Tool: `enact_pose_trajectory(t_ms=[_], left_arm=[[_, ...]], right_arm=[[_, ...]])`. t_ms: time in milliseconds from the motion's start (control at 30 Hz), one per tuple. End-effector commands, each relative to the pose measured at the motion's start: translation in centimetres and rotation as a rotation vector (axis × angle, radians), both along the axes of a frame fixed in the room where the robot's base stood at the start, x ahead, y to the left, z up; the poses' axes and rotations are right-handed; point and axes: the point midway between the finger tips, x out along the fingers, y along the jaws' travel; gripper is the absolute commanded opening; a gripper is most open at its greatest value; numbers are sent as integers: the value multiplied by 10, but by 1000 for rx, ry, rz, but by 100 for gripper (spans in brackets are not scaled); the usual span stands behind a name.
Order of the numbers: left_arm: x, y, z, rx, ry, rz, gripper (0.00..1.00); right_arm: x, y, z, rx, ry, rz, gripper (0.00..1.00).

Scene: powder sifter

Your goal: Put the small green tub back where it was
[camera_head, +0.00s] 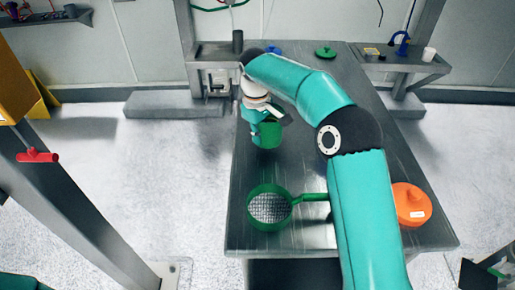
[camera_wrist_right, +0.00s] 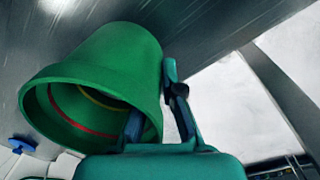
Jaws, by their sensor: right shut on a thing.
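The small green tub (camera_head: 269,136) is at the left side of the dark table, behind the sifter. My right gripper (camera_head: 258,126) is shut on the tub's wall. In the right wrist view the tub (camera_wrist_right: 105,65) fills the left half, its open mouth towards the camera. There, one finger of my right gripper (camera_wrist_right: 155,112) is inside the mouth and the other is outside the wall. I cannot tell whether the tub's base touches the table. My left gripper is not in view.
A green sifter (camera_head: 250,218) with a mesh lies at the table's front left, its handle pointing right. An orange tub (camera_head: 409,206) stands at the front right. A green lid (camera_head: 325,53) lies at the back. My right arm covers much of the middle of the table (camera_head: 240,190).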

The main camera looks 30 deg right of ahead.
Motion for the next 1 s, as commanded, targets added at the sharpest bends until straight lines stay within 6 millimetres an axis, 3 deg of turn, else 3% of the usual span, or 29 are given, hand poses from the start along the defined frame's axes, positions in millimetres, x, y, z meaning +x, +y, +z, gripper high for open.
enact_pose_trajectory(t_ms=[367, 733, 900, 1000], left_arm=[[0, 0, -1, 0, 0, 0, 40], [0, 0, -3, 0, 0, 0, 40], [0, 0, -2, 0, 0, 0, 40], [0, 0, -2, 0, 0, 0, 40]], right_arm=[[0, 1, -42, 0, 1, 1, 0], [0, 1, -46, 0, -1, 1, 0], [0, 1, -46, 0, 0, 1, 30], [0, 1, -46, 0, 0, 1, 31]])
